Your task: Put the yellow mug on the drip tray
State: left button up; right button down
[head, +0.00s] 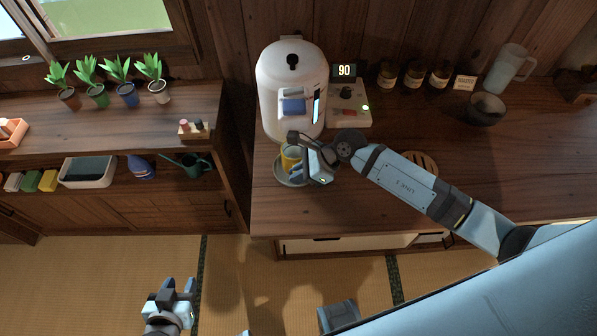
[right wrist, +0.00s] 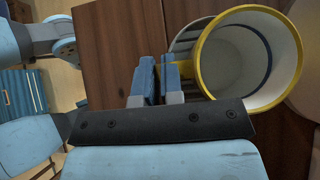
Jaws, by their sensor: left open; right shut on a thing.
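The yellow mug (head: 289,158) is in front of the white coffee machine in the head view, partly hidden by my right gripper. In the right wrist view the mug (right wrist: 204,72) shows its yellow rim and pale, empty inside. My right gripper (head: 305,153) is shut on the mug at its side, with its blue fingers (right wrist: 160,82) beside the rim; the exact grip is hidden. The round grey drip tray (head: 283,180) lies under the mug at the machine's foot. I cannot tell whether mug and tray touch. My left gripper (head: 176,288) is open and empty above the tatami.
The coffee machine (head: 284,70) stands just behind the mug, with a control box (head: 349,112) showing 90 at its right. Jars (head: 413,75), a dark bowl (head: 486,108) and a clear pitcher (head: 507,68) stand further right. The front counter (head: 300,217) is clear.

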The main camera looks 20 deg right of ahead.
jog(key=shift+f, duration=0.3)
jog(key=c, duration=1.3)
grip_release()
jog(key=shift+o, duration=0.2)
jog(key=shift+r, duration=0.2)
jog(key=b+v, duration=0.1)
jog(key=v, duration=1.1)
